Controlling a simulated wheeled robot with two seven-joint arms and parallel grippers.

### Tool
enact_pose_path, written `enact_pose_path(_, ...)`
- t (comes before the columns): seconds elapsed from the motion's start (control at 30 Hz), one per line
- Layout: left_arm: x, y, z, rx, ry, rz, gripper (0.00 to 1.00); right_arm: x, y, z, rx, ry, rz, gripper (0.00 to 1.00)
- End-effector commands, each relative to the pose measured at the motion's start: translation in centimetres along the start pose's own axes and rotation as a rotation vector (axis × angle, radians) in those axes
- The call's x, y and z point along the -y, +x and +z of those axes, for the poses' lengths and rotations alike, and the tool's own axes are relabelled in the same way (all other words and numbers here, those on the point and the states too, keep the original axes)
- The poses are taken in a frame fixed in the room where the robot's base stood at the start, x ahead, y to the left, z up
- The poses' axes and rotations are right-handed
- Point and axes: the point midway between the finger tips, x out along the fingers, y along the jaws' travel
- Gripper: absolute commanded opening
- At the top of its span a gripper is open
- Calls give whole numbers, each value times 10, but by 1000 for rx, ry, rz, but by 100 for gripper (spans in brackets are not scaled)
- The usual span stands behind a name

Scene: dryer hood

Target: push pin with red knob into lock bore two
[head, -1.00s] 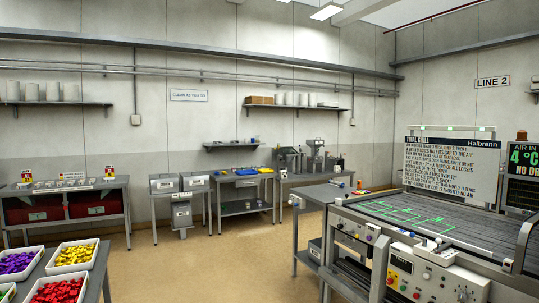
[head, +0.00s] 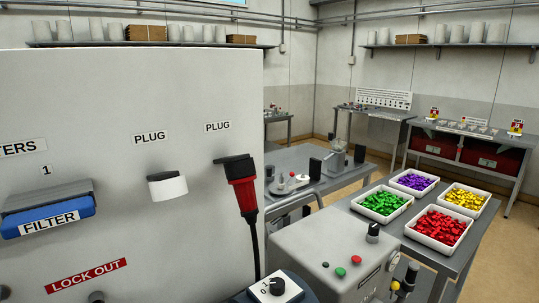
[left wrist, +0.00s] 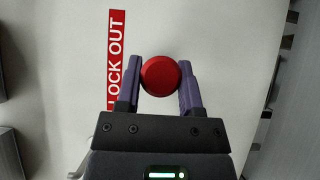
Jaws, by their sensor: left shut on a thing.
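My left gripper (left wrist: 160,70) shows in the left wrist view with its two dark purple fingers on either side of a round red knob (left wrist: 160,78). It is shut on the knob. The pin's shaft is hidden behind the knob. A pale grey panel lies behind, with the red LOCK OUT label (left wrist: 116,60) to the left. In the head view the LOCK OUT label (head: 87,275) is at the lower left of the cabinet (head: 130,100). Dark round parts (head: 96,297) are cut off below it; I cannot tell which is bore two. My right gripper is not in view.
On the cabinet are a blue filter handle (head: 50,217), a white plug cap (head: 167,186) and a red and black plug (head: 242,185) with a hanging cable. A grey control box (head: 335,255) and a table with trays of coloured pieces (head: 440,224) stand to the right.

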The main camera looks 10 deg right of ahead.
Motion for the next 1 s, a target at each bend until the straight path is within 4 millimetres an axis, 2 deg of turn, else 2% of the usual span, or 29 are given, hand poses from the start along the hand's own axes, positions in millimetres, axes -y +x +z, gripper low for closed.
enact_pose_path(0.5, 0, -6, 4, 0, 0, 1, 0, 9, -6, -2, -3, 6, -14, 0)
enact_pose_path(1.0, 0, -6, 4, -1, 0, 1, 0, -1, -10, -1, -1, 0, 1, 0)
